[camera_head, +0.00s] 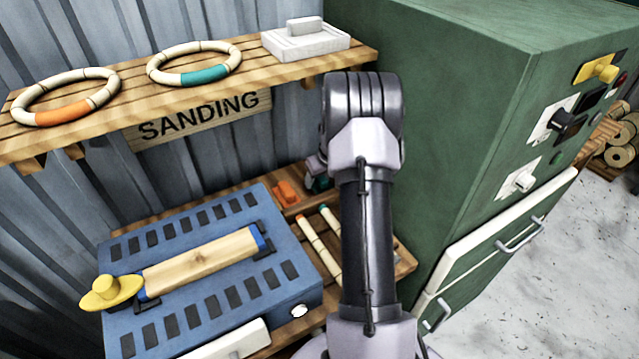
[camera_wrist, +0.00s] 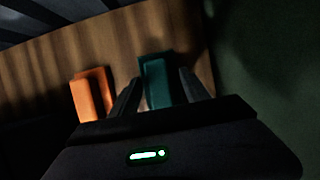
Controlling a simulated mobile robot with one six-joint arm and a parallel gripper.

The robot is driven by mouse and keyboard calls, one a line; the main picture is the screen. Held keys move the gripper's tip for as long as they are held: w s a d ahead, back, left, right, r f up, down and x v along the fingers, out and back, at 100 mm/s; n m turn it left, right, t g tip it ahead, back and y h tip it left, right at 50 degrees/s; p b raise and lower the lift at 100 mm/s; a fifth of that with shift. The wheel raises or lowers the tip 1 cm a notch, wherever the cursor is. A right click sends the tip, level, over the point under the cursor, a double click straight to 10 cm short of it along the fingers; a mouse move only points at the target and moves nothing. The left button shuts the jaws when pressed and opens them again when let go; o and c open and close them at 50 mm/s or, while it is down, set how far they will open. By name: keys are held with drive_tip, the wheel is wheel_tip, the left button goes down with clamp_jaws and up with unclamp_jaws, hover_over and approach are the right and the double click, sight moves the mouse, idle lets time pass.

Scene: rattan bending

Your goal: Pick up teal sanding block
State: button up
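The teal sanding block (camera_wrist: 157,79) lies on the wooden shelf board, between the two fingers of my gripper (camera_wrist: 160,84) in the wrist view. My gripper is open. A gap shows between the left finger and the block; the right finger is close along its right side, and I cannot tell if it touches. In the head view only a small part of the teal block (camera_head: 321,183) shows, beside my arm, which hides much of the gripper.
An orange block (camera_wrist: 92,95) lies just left of the teal one, also in the head view (camera_head: 287,192). Thin rods (camera_head: 319,246) lie in front. A green cabinet (camera_head: 455,110) stands close on the right, a blue slotted machine (camera_head: 210,275) on the left. An upper shelf (camera_head: 215,93) holds rings.

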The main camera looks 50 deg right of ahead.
drive_tip(key=c, duration=0.9)
drive_tip(key=shift+r, duration=0.25)
wheel_tip(320, 180, up, 7)
drive_tip(key=p, duration=0.3)
drive_tip(key=s+a, duration=0.2)
drive_tip(key=s, duration=0.6)
drive_tip(key=s+a, duration=0.3)
drive_tip(key=s, duration=0.6)
drive_tip(key=shift+a+f+b, duration=0.2)
drive_tip(key=shift+f+b, duration=0.05)
drive_tip(key=shift+b, duration=0.2)
drive_tip(key=shift+s, duration=0.1)
